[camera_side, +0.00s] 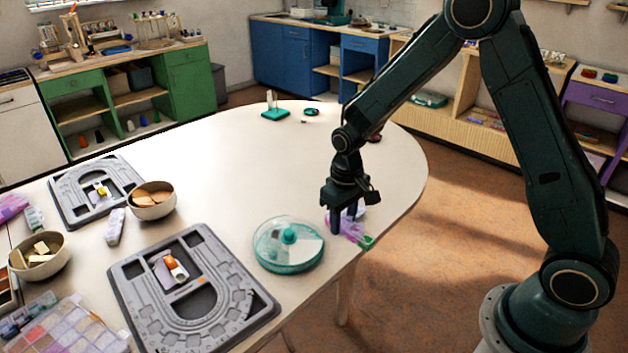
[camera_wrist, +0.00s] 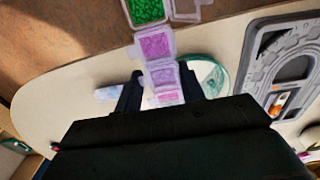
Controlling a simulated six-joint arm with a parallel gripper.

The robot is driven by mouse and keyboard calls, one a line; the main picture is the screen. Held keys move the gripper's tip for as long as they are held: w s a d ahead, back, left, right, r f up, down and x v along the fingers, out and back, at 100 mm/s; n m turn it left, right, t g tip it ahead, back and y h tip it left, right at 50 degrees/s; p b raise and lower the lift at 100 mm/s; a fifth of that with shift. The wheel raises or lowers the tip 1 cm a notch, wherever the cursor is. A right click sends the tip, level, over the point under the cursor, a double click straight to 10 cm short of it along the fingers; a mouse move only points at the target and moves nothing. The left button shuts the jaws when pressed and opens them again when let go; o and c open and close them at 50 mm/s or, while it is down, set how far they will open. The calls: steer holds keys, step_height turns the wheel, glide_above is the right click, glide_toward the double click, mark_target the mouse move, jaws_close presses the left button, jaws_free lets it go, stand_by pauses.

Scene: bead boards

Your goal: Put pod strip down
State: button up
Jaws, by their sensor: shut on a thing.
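The pod strip (camera_side: 352,231) has clear pods with purple, pink and green beads. In the side view it hangs under my gripper (camera_side: 346,216) at the table's right edge. In the wrist view the strip (camera_wrist: 160,62) runs up from between the fingers of my gripper (camera_wrist: 160,90), with its green end farthest away. My gripper is shut on the strip and points down. I cannot tell whether the strip touches the table (camera_side: 225,170).
A round teal-rimmed box (camera_side: 289,246) stands left of my gripper. Grey bead boards lie at the front (camera_side: 266,309) and back left (camera_side: 62,199). Two bowls (camera_side: 152,207) (camera_side: 40,266) and a compartment box (camera_side: 75,330) are at left. The table's middle is clear.

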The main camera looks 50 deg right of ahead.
steer(key=shift+s+a, duration=0.15)
steer(key=shift+s, duration=0.3)
steer(key=shift+w, duration=0.15)
steer(key=shift+w+d+m, duration=0.2)
steer(key=shift+w+m, duration=0.1)
steer(key=shift+w, duration=0.2)
steer(key=w+d+r+m, duration=0.3)
steer(key=w+d+m, duration=0.5)
steer(key=m, duration=0.5)
steer(key=w+d+r+m, duration=0.4)
steer(key=w+d+m, duration=0.3)
steer(key=w+m, duration=0.3)
steer(key=shift+d+r+m, duration=0.2)
steer(key=shift+d+m, duration=0.2)
steer(key=shift+m, duration=1.2)
steer(key=shift+w, duration=0.1)
step_height(320, 180, down, 16)
steer(key=shift+r, duration=0.1)
